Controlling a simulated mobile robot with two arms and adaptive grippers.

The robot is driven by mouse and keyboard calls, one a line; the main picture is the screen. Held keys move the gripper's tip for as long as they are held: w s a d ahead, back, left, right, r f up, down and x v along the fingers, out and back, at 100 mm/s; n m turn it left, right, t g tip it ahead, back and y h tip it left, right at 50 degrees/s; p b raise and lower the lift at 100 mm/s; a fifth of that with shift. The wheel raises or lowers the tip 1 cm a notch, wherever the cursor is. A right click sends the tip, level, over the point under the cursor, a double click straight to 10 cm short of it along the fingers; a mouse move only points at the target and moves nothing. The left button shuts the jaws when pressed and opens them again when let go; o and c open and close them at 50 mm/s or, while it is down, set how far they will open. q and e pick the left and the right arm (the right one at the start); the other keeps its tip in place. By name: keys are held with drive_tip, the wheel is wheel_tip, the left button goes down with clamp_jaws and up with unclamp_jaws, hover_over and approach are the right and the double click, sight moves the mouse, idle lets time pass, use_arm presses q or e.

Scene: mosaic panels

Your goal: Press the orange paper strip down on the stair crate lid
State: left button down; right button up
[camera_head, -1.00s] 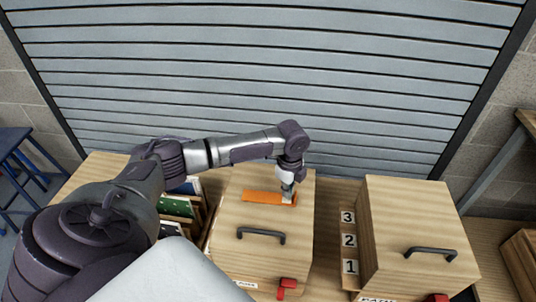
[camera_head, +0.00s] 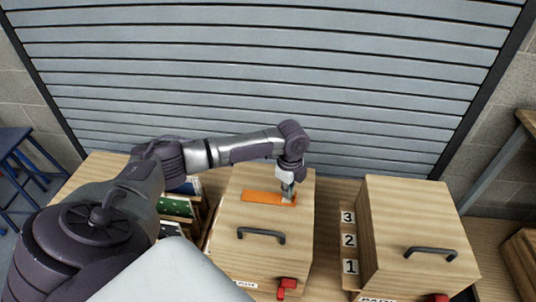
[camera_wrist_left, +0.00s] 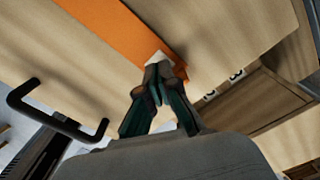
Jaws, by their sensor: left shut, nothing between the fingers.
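The orange paper strip (camera_head: 262,198) lies across the wooden lid of the stair crate (camera_head: 232,219), behind its dark handle. My left gripper (camera_head: 287,198) is shut and empty, pointing down at the strip's right end. In the left wrist view the closed fingertips (camera_wrist_left: 157,76) are over the end of the orange strip (camera_wrist_left: 125,30), with a small pale patch just beyond them. I cannot tell whether the tips touch the paper. My right gripper is not in view.
A second wooden crate (camera_head: 410,215) with a dark handle stands to the right. Between the crates are number tiles (camera_head: 348,240). Patterned panels (camera_head: 176,206) stand in a rack left of the stair crate, under my left arm. A grey shutter (camera_head: 270,75) closes off the back.

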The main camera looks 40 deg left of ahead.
use_arm(q)
drive_tip(key=shift+f+b, duration=0.4)
drive_tip(key=shift+f, duration=0.7)
drive_tip(key=shift+r, duration=0.1)
idle(0.4)
wheel_tip(320, 180, up, 8)
drive_tip(key=p, duration=0.8)
drive_tip(key=shift+d, duration=0.1)
idle(0.4)
